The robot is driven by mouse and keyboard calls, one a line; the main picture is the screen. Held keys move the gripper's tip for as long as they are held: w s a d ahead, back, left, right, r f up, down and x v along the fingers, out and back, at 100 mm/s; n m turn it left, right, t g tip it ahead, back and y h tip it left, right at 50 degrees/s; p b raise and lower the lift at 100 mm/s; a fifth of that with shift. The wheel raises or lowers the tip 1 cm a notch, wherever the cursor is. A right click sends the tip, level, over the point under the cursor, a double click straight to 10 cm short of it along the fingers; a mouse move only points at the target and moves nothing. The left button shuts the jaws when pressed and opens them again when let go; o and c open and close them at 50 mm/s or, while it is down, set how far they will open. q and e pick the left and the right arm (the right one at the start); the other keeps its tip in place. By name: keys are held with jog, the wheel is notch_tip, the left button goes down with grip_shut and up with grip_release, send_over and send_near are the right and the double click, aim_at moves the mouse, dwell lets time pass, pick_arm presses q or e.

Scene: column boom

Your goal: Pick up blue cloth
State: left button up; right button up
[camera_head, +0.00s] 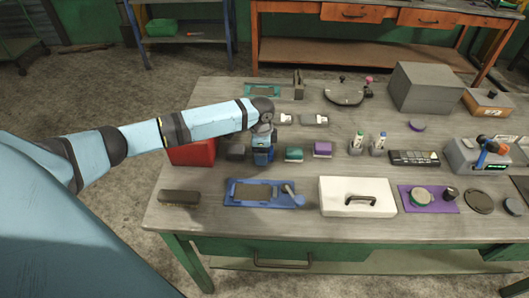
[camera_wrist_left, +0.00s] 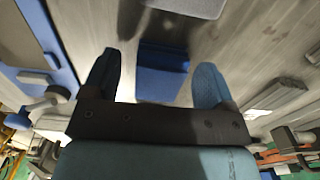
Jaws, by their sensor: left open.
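The blue cloth (camera_wrist_left: 161,72) looks like a small folded block. In the left wrist view it lies between the two spread fingers of my left gripper (camera_wrist_left: 160,72), with a gap to each side. In the head view my left gripper (camera_head: 263,144) points down over the blue cloth's place in the row of folded cloths and hides much of it. The left gripper is open and empty; I cannot tell how far its tips are above the table. My right gripper is not in view.
A dark grey block (camera_head: 237,152) sits close left of the left gripper, with a red box (camera_head: 190,153) beyond it. A teal block (camera_head: 294,155) and a purple block (camera_head: 322,149) lie to the right. A blue tray (camera_head: 233,200) lies in front on the grey table.

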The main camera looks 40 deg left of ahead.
pick_arm(q)
jog(key=shift+f, duration=0.3)
jog(key=c, duration=1)
jog(key=shift+r, duration=0.1)
notch_tip(320, 180, up, 20)
jog(key=o, duration=0.3)
jog(key=shift+c, duration=1.2)
